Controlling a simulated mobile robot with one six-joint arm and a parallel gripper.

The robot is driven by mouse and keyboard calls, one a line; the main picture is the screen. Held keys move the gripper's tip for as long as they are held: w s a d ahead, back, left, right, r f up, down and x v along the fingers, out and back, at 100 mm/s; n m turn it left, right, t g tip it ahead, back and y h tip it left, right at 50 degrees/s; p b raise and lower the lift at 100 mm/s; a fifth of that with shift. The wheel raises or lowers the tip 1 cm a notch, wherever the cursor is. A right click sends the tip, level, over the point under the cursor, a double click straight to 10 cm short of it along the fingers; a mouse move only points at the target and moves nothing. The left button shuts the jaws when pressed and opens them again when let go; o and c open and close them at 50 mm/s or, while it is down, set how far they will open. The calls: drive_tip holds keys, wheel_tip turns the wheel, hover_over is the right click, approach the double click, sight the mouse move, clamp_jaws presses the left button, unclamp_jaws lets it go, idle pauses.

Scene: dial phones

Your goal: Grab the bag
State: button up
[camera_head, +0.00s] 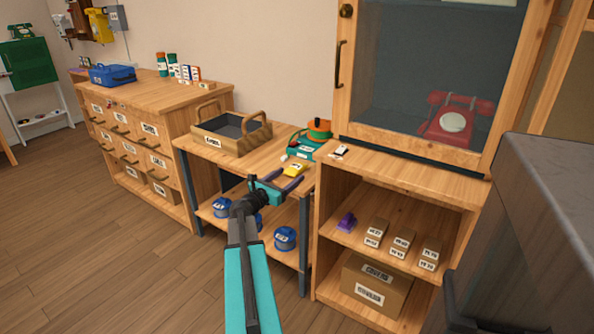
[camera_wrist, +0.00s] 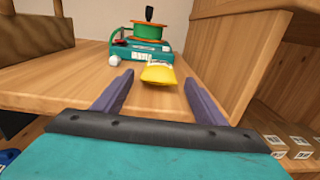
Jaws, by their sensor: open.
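A small yellow bag (camera_head: 294,170) with a pale label lies on the wooden side table (camera_head: 232,168). In the wrist view the yellow bag (camera_wrist: 158,74) lies on the tabletop, beyond and between my two purple fingertips. My gripper (camera_head: 279,184) is open and empty, at the table's front edge. In the wrist view my gripper (camera_wrist: 158,82) points toward the bag, with its fingers spread wider than the bag. The fingers do not appear to touch it.
A teal device (camera_wrist: 142,48) with an orange-and-green reel stands just behind the bag. A wooden tray (camera_head: 232,136) stands to the left. The glass-doored cabinet (camera_head: 335,137) rises close on the right. Blue spools (camera_head: 285,238) sit on the shelf below.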

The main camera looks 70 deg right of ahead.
sight(296, 170)
idle(0.3)
drive_tip(key=shift+b+x, duration=0.65)
drive_tip(key=shift+x, duration=1.95)
drive_tip(key=c, duration=1.1)
drive_tip(key=shift+c, duration=0.2)
drive_tip(key=shift+r, duration=0.15)
wheel_tip(296, 170, up, 18)
drive_tip(key=p, duration=0.5)
